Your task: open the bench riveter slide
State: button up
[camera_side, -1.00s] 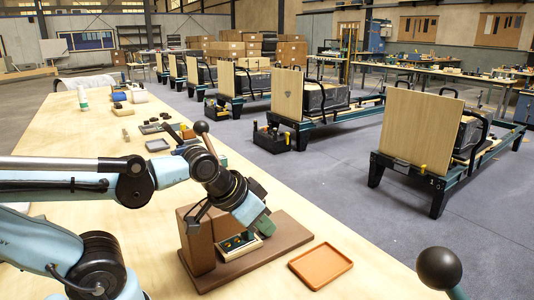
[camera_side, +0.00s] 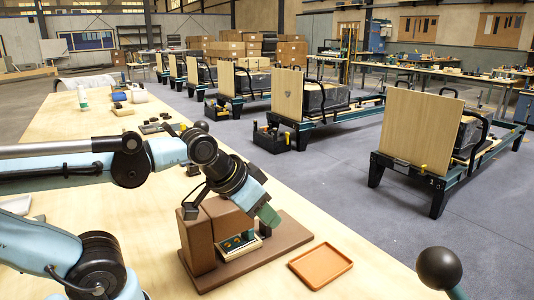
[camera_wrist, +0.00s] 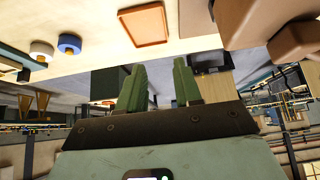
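The bench riveter (camera_side: 222,222) is a brown block body on a flat brown base plate on the wooden bench. A small pale-edged slide or tray with dark and green parts (camera_side: 240,243) sits low at its front; how far out it stands I cannot tell. A dark ball-ended lever (camera_side: 200,127) shows behind my wrist. My gripper (camera_side: 267,214), with green fingertips, is above the riveter's right side, apparently apart from the slide. In the wrist view, my gripper (camera_wrist: 158,85) has its two green fingers apart with nothing between them. Brown blocks of the riveter (camera_wrist: 225,25) show at upper right there.
An orange tray (camera_side: 320,265) lies right of the riveter; it also shows in the wrist view (camera_wrist: 143,25). A dark ball on a green stem (camera_side: 438,268) stands at the front right. Small items lie farther along the bench. Reformers (camera_side: 415,135) stand on the floor beyond.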

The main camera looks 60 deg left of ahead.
jog(key=w+a+r+n+g, duration=0.1)
jog(key=w+a+n+g, duration=0.4)
jog(key=n, duration=0.4)
jog(key=w+a+r+n+g, duration=0.2)
jog(key=w+a+n, duration=0.2)
jog(key=a+n, duration=0.4)
jog(key=shift+n, duration=0.5)
jog(key=f, duration=1.1)
jog(key=d+f, duration=0.1)
jog(key=f, duration=0.5)
jog(key=shift+s, duration=0.3)
grip_shut()
